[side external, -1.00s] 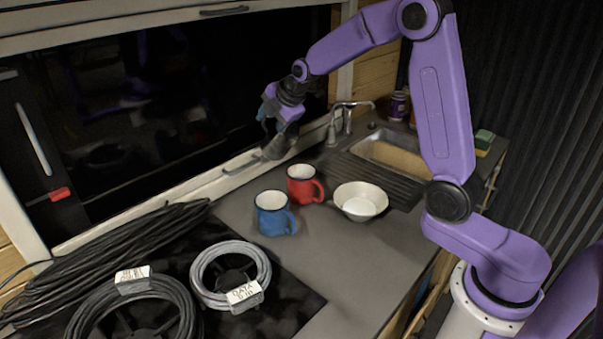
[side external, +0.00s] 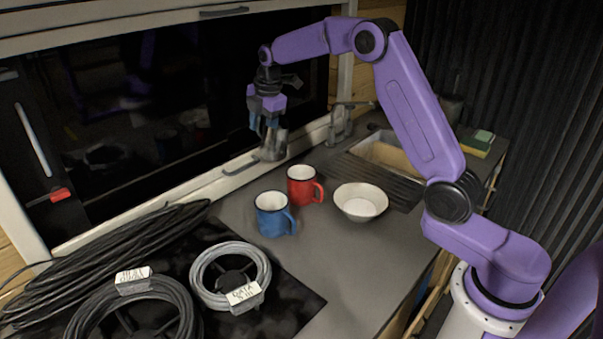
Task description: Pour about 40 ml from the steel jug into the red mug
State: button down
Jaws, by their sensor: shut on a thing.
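The steel jug (side external: 274,146) is near the window ledge, behind and to the left of the red mug. It looks about upright. My gripper (side external: 265,124) points down and is shut on the jug. I cannot tell whether the jug's base touches the surface below. The red mug (side external: 301,188) stands upright on the counter, its handle to the right. Its inside looks pale, and I cannot tell whether it holds liquid. The jug's contents are hidden.
A blue mug (side external: 270,216) stands in front of the red mug, and a white bowl (side external: 361,213) stands to its right. A sink (side external: 384,154) with a tap (side external: 340,125) lies behind. Cable coils (side external: 205,283) cover the front left.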

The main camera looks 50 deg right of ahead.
jog(key=shift+w+r+g, duration=0.1)
jog(key=shift+w+g, duration=0.35)
jog(key=shift+g, duration=0.55)
